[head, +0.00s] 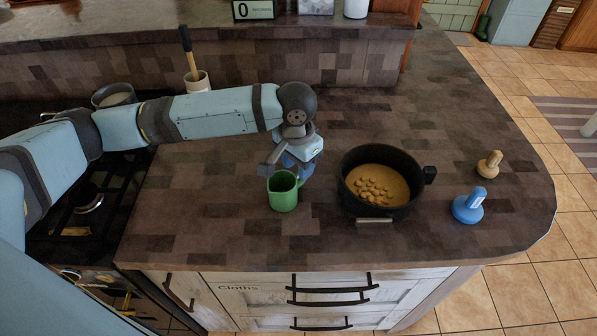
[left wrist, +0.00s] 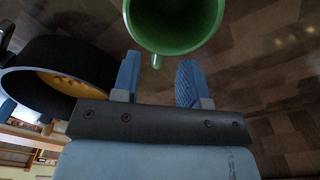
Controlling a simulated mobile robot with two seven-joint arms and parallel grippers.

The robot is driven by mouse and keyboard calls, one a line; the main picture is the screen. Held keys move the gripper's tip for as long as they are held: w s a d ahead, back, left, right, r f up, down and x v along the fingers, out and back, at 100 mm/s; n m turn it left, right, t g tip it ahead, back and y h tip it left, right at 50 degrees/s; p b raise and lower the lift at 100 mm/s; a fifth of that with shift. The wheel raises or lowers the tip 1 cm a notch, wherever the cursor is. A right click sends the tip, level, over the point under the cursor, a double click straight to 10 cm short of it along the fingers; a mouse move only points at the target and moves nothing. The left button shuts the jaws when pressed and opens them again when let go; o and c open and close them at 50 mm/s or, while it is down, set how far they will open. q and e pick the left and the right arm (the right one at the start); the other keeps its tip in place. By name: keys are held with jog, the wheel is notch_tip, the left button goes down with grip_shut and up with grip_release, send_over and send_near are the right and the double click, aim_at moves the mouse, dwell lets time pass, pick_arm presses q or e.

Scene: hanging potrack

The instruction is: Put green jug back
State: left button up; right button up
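The green jug (head: 283,192) stands upright on the counter, left of the black pot. In the left wrist view the jug (left wrist: 172,45) is at the top, just beyond the fingertips, with its open mouth and inside visible. My left gripper (head: 281,168) is right at the jug's rim in the head view. In the left wrist view its two blue fingers (left wrist: 158,78) are spread apart with nothing between them. Whether a fingertip touches the jug cannot be told. My right gripper is not in view.
A black pot (head: 347,184) with brown food stands right of the jug; it also shows in the left wrist view (left wrist: 85,58). Blue (head: 468,207) and tan (head: 489,164) knobbed items stand at the right. A stove (head: 88,215) lies left. The counter behind the pot is clear.

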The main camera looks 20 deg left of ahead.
aim_at(297, 173)
pick_arm(q)
notch_tip(297, 173, up, 9)
jog(key=shift+s+f, duration=0.15)
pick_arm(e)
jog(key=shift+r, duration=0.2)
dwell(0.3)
